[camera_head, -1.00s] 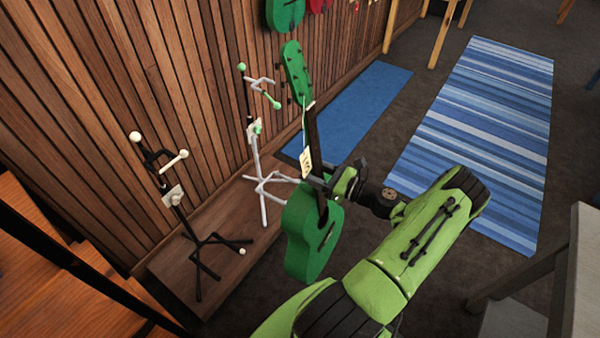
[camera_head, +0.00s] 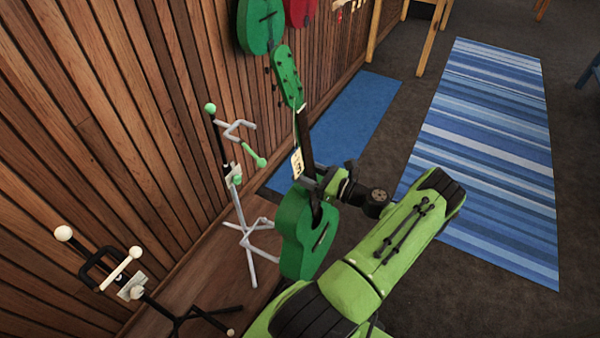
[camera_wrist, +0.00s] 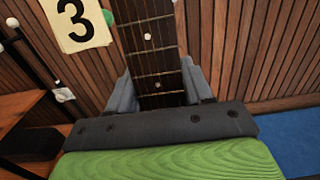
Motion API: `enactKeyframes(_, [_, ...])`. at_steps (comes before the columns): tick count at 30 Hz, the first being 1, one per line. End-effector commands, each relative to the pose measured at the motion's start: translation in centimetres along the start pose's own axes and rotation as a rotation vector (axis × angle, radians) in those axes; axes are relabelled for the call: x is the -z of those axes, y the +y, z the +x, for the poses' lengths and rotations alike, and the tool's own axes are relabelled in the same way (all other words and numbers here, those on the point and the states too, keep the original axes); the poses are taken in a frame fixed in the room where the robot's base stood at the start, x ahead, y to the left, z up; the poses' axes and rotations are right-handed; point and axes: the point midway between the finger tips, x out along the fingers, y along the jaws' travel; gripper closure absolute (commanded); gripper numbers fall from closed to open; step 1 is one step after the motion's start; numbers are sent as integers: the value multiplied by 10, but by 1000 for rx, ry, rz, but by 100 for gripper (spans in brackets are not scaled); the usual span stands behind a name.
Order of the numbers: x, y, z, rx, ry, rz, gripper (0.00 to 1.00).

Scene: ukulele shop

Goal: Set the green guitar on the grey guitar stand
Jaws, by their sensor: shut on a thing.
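The green guitar (camera_head: 303,240) hangs upright in my gripper (camera_head: 322,186), its headstock (camera_head: 287,76) up and its body below. My gripper is shut on the guitar's neck just above the body. In the wrist view the dark fretboard (camera_wrist: 152,50) runs between the two fingers (camera_wrist: 160,92), with a paper tag marked 3 (camera_wrist: 76,22) beside it. The grey guitar stand (camera_head: 243,215) has green ends and stands left of the guitar, near the slatted wall. The guitar appears apart from the stand. The lower part of the guitar body is partly hidden by my arm.
A black stand with white ends (camera_head: 124,270) stands at the lower left on the wooden platform (camera_head: 205,270). The slatted wall (camera_head: 120,110) bounds the left. A blue mat (camera_head: 350,120) and a striped rug (camera_head: 480,150) lie on the floor. Other guitars (camera_head: 260,25) hang on the wall.

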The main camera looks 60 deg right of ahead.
Motion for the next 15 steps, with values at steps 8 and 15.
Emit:
enactKeyframes(8, [-2, -1, 9, 1, -10, -3, 100])
enactKeyframes(15, [0, -1, 32, 1, -10, -3, 100])
